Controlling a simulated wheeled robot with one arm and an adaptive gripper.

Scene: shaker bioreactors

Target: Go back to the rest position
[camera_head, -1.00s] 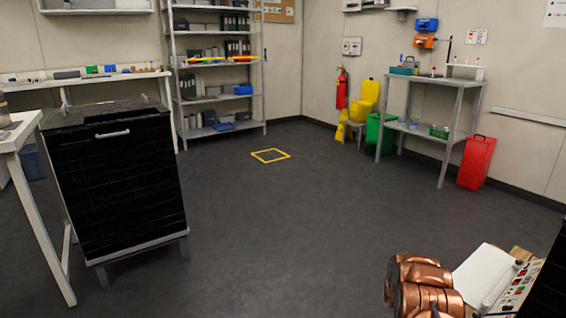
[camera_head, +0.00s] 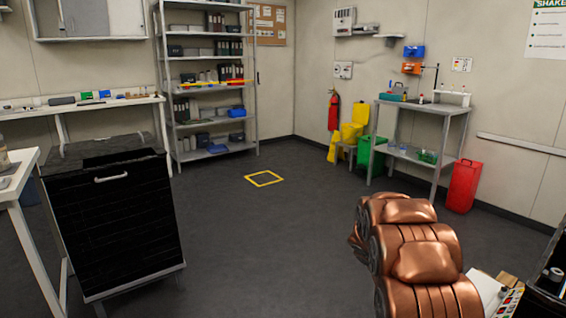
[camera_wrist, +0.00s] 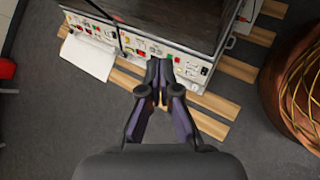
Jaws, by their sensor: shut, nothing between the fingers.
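My gripper (camera_wrist: 160,75) shows in the wrist view with its dark fingers together and nothing between them. It points toward the front panel of a dark machine (camera_wrist: 115,40) with red and green buttons and connectors. The fingertips overlap the panel in the picture; I cannot tell the gap between them. In the head view my copper-coloured arm (camera_head: 415,250) rises at the lower right, and my gripper is not visible there. The yellow floor square (camera_head: 264,179) lies empty on the floor.
A black cabinet (camera_head: 115,220) stands at the left by a white table (camera_head: 20,175). Shelving (camera_head: 165,90) is at the back. A side table (camera_head: 425,108), a green bin (camera_head: 372,155) and a red bin (camera_head: 463,187) line the right wall. The middle floor is clear.

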